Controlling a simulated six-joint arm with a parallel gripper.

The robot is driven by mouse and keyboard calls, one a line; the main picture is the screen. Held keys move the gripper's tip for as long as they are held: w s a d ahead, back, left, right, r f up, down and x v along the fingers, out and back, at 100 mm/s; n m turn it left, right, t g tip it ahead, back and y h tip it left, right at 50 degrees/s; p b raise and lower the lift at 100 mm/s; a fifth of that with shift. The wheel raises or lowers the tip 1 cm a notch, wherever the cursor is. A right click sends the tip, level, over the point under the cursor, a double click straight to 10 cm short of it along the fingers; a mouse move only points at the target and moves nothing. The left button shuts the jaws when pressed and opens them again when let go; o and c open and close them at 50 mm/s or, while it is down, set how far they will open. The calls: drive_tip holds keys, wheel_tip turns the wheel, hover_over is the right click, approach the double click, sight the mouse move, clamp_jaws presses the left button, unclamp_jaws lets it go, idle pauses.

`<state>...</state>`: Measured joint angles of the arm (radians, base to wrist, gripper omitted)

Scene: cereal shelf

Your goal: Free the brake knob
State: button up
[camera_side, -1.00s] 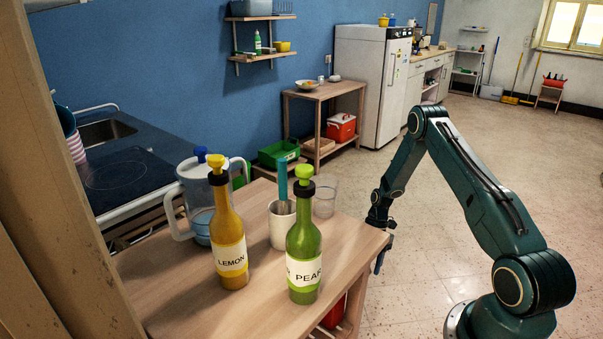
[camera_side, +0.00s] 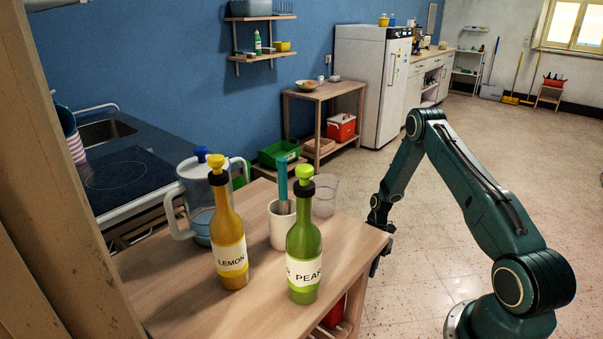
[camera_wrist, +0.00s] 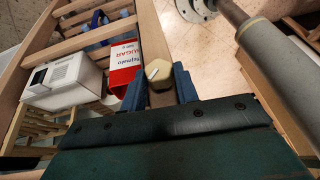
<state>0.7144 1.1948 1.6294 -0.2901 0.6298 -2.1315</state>
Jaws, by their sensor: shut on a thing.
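The brake knob (camera_wrist: 159,70) is a cream, faceted knob with a pale line on its face. It sits against a wooden bar of the wooden cart (camera_side: 205,300), seen in the wrist view. My gripper (camera_wrist: 160,80) has one blue finger on each side of the knob and is shut on it. The knob is hidden in that view, and the fingers are partly behind the cart's corner.
On the cart stand a yellow LEMON bottle (camera_side: 229,250), a green PEAR bottle (camera_side: 304,250), a pitcher (camera_side: 193,190), a cup (camera_side: 281,232) and a glass (camera_side: 325,197). Below, the wrist view shows a sugar packet (camera_wrist: 122,60) and a white box (camera_wrist: 65,85).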

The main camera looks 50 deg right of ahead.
drive_tip(key=shift+s+t, duration=0.1)
drive_tip(key=shift+t, duration=0.2)
drive_tip(key=t, duration=0.3)
drive_tip(key=shift+s+d+n+t, duration=0.1)
drive_tip(key=shift+s+n+t, duration=0.2)
drive_tip(key=shift+s+n, duration=0.1)
drive_tip(key=shift+s+f+n+t, duration=0.1)
drive_tip(key=shift+n+t, duration=0.15)
drive_tip(key=shift+t, duration=0.8)
drive_tip(key=shift+s+f+n+t, duration=0.1)
drive_tip(key=shift+n+t, duration=0.15)
drive_tip(key=shift+t, duration=0.8)
drive_tip(key=shift+y, duration=0.3)
drive_tip(key=o, duration=1)
drive_tip(key=shift+r, duration=0.1)
